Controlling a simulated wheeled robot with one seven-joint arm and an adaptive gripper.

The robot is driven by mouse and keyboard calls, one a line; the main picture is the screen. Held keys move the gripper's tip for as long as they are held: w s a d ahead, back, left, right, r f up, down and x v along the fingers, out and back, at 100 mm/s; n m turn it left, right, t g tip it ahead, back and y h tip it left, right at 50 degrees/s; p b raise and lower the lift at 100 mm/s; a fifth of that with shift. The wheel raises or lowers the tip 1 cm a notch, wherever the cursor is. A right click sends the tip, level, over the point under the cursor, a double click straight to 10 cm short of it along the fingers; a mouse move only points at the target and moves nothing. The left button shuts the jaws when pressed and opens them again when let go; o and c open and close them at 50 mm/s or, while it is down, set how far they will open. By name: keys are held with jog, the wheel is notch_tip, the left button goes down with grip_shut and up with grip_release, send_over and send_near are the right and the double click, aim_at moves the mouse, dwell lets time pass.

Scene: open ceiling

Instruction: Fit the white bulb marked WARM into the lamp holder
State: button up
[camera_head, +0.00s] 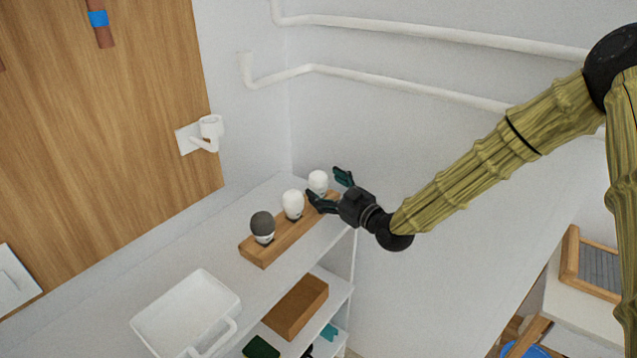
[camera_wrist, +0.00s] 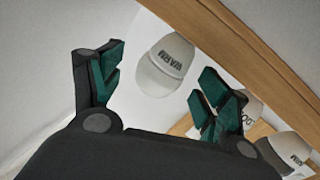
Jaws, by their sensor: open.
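The white bulb marked WARM (camera_wrist: 165,62) shows in the wrist view, with its lettering readable, in the gap between my fingertips. It appears to be the far right bulb (camera_head: 318,181) on the wooden block (camera_head: 262,254) in the head view, where its marking is too small to read. My gripper (camera_head: 322,183) is open at that bulb, one finger on either side; whether the fingers touch it cannot be told. The open fingers also show in the wrist view (camera_wrist: 160,62). The lamp holder (camera_head: 211,127) is a white cup on a wall bracket at the upper left, empty.
A second white bulb (camera_head: 293,204) and a dark-topped bulb (camera_head: 262,226) stand on the same block, left of my gripper. A white tray (camera_head: 172,306) sits at the shelf's front left. Pipes (camera_head: 400,85) run along the back wall. Space before the holder looks clear.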

aim_at(326, 187)
jog(key=shift+p+x, duration=0.35)
jog(key=shift+x, duration=1.2)
jog(key=shift+f, duration=0.1)
jog(key=c, duration=1.1)
